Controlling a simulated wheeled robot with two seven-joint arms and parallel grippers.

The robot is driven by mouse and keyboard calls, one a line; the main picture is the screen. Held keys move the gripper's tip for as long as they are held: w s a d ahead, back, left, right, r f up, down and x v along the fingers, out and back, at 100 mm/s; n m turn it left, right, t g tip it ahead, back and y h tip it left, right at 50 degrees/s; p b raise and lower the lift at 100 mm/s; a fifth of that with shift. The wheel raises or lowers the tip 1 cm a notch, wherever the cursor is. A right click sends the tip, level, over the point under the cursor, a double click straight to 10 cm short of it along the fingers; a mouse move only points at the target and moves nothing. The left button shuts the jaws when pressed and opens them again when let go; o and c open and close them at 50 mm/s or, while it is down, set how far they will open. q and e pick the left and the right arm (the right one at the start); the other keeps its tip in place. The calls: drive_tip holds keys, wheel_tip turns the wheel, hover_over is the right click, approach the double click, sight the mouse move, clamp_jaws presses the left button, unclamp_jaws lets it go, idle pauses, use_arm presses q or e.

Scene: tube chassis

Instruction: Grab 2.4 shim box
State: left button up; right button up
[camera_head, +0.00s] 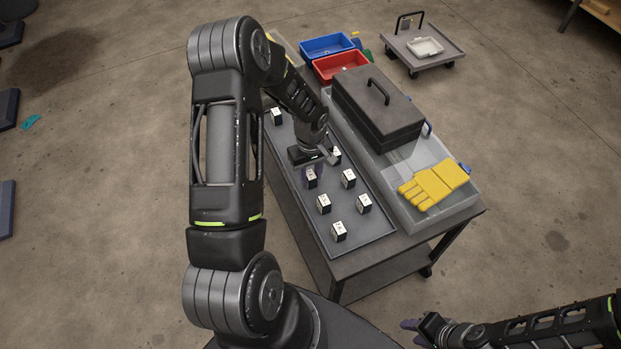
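Several small white-and-black shim boxes stand apart on a long dark tray (297,199) on the cart. Their labels are too small to read, so I cannot tell which is 2.4. One box (277,117) is at the far left end and one (339,232) at the near end. My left gripper (316,170) points down over the tray, just above and behind a box (311,180). Another box (336,154) is partly hidden by that gripper. Its finger opening is unclear. My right gripper (411,327) is low at the bottom, off the cart, with its fingers unclear.
A black case (377,105) and yellow gloves (433,185) rest on the grey lid or tray right of the boxes. A blue bin (326,46) and a red bin (340,66) stand at the back. A low trolley (424,55) is behind on open floor.

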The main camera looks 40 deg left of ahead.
sight(311, 175)
use_arm(q)
clamp_jaws()
idle(0.3)
wheel_tip(311, 175, up, 10)
drive_tip(key=shift+b, duration=0.35)
idle(0.7)
